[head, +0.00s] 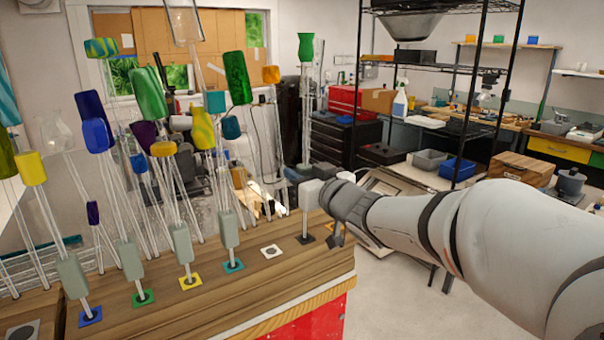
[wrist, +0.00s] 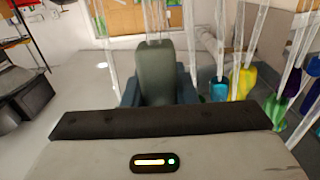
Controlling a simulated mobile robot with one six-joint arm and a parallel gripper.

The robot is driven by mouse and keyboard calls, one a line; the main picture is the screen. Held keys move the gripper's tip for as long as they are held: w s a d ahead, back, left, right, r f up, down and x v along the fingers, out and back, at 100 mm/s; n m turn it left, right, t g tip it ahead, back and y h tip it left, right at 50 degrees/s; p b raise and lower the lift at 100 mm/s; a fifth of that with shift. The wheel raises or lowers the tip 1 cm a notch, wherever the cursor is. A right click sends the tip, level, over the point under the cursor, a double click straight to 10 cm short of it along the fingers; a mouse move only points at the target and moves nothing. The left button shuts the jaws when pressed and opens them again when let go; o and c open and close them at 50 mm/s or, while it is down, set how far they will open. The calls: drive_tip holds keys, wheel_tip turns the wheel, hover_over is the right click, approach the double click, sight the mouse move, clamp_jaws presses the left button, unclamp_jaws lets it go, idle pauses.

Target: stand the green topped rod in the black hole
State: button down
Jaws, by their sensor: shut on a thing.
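The green topped rod (head: 306,46) stands upright in the head view, its clear glass strands running down to a grey grip block. My gripper (head: 314,190) is shut on that block near the bench's right end. In the wrist view the grey-green block (wrist: 156,75) sits between my blue-grey fingers. The rod's thin lower end comes down over the black hole's square plate (head: 306,239). I cannot tell how deep the tip sits, or whether it is just above the hole.
Other tall rods stand leftward along the wooden bench (head: 215,300), at the blue (head: 90,317), green (head: 143,299), yellow (head: 190,282) and teal (head: 234,266) plates. The white plate (head: 271,251) has no rod in it. Open floor lies right of the bench.

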drive_tip(key=shift+f+b, duration=1.8)
drive_tip(key=shift+f, duration=0.9)
drive_tip(key=c, duration=1.1)
unclamp_jaws()
drive_tip(key=shift+s+d, duration=0.1)
